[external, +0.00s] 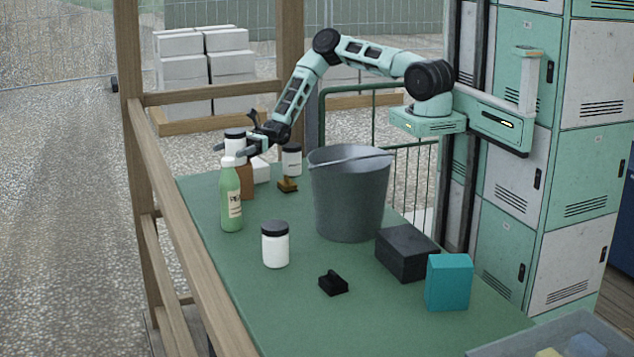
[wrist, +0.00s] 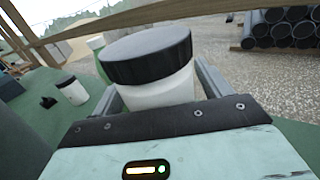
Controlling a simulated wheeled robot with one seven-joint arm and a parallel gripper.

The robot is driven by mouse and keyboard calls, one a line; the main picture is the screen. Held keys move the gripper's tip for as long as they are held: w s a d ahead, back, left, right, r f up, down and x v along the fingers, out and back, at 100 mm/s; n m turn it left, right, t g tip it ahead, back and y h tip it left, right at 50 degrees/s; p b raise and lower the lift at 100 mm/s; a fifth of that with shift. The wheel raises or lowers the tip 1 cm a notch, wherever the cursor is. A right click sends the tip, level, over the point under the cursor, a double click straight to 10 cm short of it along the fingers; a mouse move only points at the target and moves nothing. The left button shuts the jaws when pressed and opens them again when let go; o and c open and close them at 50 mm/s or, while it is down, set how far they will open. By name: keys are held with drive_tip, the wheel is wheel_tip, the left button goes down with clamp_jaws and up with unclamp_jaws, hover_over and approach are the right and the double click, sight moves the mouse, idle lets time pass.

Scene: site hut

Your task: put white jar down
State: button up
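A white jar with a black lid (external: 235,147) is at my gripper (external: 240,151) at the far end of the green table. In the wrist view the jar (wrist: 160,92) stands between the two fingers (wrist: 160,98), which close on its sides. Its lower part is hidden by my gripper. In the external view it overlaps the top of a brown box (external: 246,182); I cannot tell whether it touches the box. Two similar jars stand on the table: one in the front middle (external: 275,247), one at the back (external: 291,161).
A green bottle (external: 231,200) stands close to the held jar. A grey bucket (external: 348,200) is to the right. A white box (external: 261,170) and a brown-yellow item (external: 287,185) lie nearby. A black box (external: 405,254), teal box (external: 449,282) and black item (external: 333,283) are nearer the front.

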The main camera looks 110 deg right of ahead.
drive_tip(key=shift+r, duration=0.2)
drive_tip(key=b+v, duration=0.2)
drive_tip(key=v, duration=1)
drive_tip(key=shift+s+f, duration=0.1)
